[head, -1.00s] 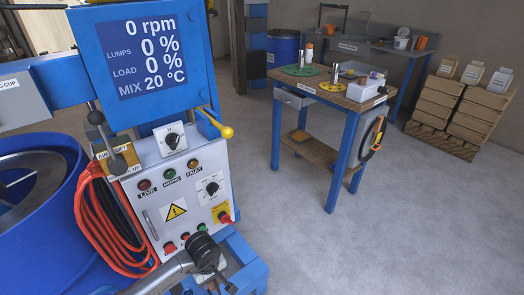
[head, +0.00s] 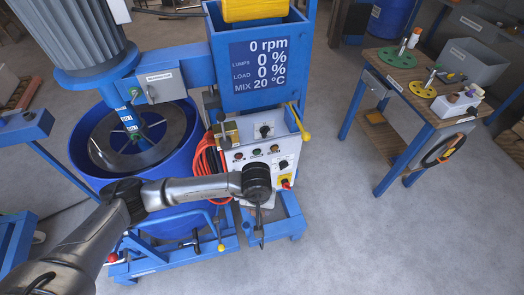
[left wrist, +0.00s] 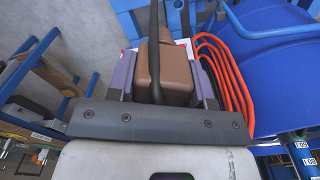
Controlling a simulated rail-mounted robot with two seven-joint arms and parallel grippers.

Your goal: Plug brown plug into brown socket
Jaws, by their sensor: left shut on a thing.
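The brown plug (left wrist: 165,68) is a blocky brown body with a black cable (left wrist: 154,40) running along it. In the left wrist view it sits between the purple-grey finger pads of my left gripper (left wrist: 163,78), which is shut on it. In the head view my left gripper (head: 261,222) is in front of the lower control panel (head: 240,156) of the mixer, and the plug cannot be made out there. The brown socket cannot be made out; my wrist covers the lower part of the panel. My right gripper is not in view.
An orange cable coil (head: 203,160) hangs at the panel's left side, beside the blue mixing drum (head: 82,150). A yellow-knobbed lever (head: 304,134) sticks out at right. A workbench (head: 405,80) stands farther right. The floor between is clear.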

